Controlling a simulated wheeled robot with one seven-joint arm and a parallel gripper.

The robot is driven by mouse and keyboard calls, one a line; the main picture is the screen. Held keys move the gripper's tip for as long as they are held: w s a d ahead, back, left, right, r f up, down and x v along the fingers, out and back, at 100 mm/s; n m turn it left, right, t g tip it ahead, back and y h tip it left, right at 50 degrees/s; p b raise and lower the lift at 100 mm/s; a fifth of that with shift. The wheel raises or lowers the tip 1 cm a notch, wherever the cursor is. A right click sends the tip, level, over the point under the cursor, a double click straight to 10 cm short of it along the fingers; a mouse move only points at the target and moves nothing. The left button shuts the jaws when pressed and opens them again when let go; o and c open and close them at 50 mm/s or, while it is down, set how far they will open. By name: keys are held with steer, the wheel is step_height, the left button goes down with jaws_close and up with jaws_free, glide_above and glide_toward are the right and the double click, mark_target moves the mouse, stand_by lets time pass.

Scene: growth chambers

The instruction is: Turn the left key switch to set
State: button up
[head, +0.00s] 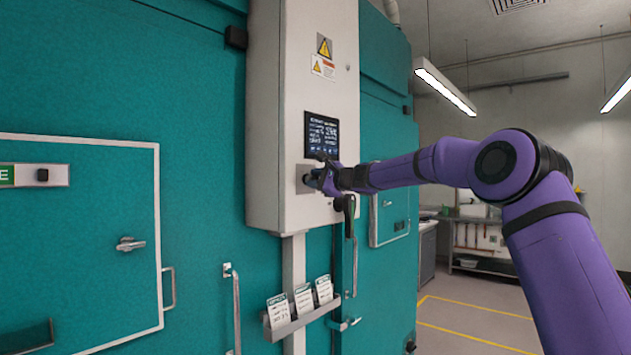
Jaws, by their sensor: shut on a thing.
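The key switch panel (302,179) is a small grey plate on the front of a tall white control cabinet (300,110), just below a dark display screen (322,134). My gripper (314,180) is at this plate, with its fingers against the switch area. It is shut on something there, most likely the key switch. My gripper and wrist hide the key and most of the plate, so I cannot see the key's angle or the switch markings. I cannot tell whether a second switch is behind my gripper.
A black-handled lever (346,203) hangs just below my wrist. A rack of cards (301,318) is lower on the wall. Teal chamber doors with a handle (131,244) are at the left. The floor at the right, with yellow lines (470,338), is open.

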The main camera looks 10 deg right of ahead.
steer(key=shift+f, duration=0.1)
stand_by(0.3)
steer(key=o, duration=0.9)
steer(key=v, duration=1)
steer(key=shift+s+d, duration=0.25)
steer(key=shift+s, duration=0.05)
